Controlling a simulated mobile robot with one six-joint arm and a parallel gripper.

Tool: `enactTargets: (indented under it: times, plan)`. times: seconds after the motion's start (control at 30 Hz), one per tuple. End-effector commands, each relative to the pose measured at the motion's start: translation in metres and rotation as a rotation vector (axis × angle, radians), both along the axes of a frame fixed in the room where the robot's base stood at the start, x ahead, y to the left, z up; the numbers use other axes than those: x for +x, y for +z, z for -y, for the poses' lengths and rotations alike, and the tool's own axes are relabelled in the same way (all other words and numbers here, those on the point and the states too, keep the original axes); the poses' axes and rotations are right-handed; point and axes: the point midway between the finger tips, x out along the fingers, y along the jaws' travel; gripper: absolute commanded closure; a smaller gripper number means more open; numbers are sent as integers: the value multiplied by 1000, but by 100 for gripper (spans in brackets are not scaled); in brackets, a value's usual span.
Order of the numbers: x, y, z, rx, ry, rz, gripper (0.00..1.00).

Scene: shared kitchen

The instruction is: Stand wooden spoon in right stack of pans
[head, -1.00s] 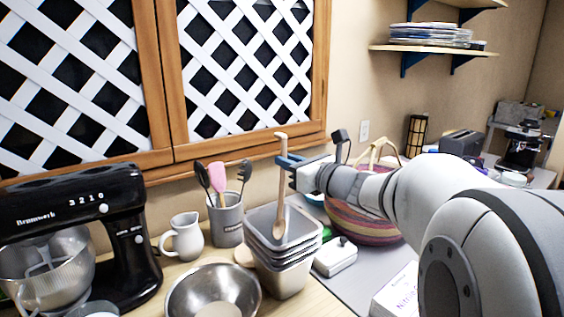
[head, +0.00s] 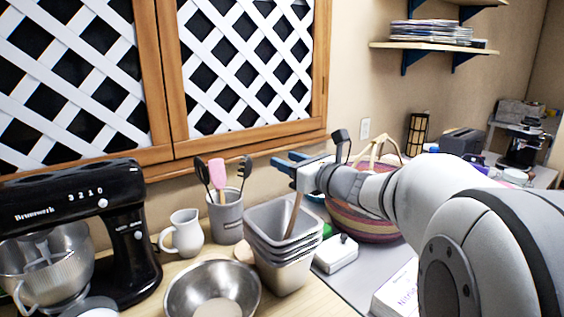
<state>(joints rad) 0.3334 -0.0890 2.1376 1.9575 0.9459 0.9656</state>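The wooden spoon (head: 293,218) stands in the stack of grey rectangular pans (head: 281,262), tilted to the right. Its lower end is inside the top pan, hidden by the near wall, and its upper end runs up toward my gripper, where its tip cannot be made out. Only one such stack is in view. My gripper (head: 284,163) is above the stack, with its blue fingers spread and nothing seen between them. The spoon's shaft is below the fingers.
A metal bowl (head: 188,292) stands left of the pans. A utensil crock (head: 227,217) and a white pitcher (head: 183,234) stand behind. A black mixer (head: 128,240) is at left. A striped basket (head: 365,222) and a white butter dish (head: 336,254) are at right.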

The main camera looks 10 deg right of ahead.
Motion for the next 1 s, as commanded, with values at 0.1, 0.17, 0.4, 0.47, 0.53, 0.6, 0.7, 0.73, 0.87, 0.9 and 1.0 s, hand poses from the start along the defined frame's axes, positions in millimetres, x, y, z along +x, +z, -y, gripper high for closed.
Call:
enactTargets:
  times: [0.1, 0.17, 0.4, 0.47, 0.53, 0.6, 0.7, 0.73, 0.87, 0.9, 1.0]
  plan:
    - [-3, 0, 2, -1, -2, 0, 60]
    - [-8, -1, 6, 0, -4, 1, 60]
    - [-44, -1, 27, -1, -7, 2, 60]
    - [-51, -1, 30, -1, -5, 2, 60]
    - [-58, -1, 34, -1, -5, 2, 60]
    - [-64, -1, 37, -1, -3, 0, 60]
    - [-67, -1, 39, 0, -2, 0, 60]
    - [-68, -1, 39, 1, -2, 0, 60]
    - [-68, 0, 39, 1, -1, 0, 60]
    - [-68, 0, 39, 1, -1, 0, 60]
    - [-68, 0, 39, 1, -1, 0, 60]
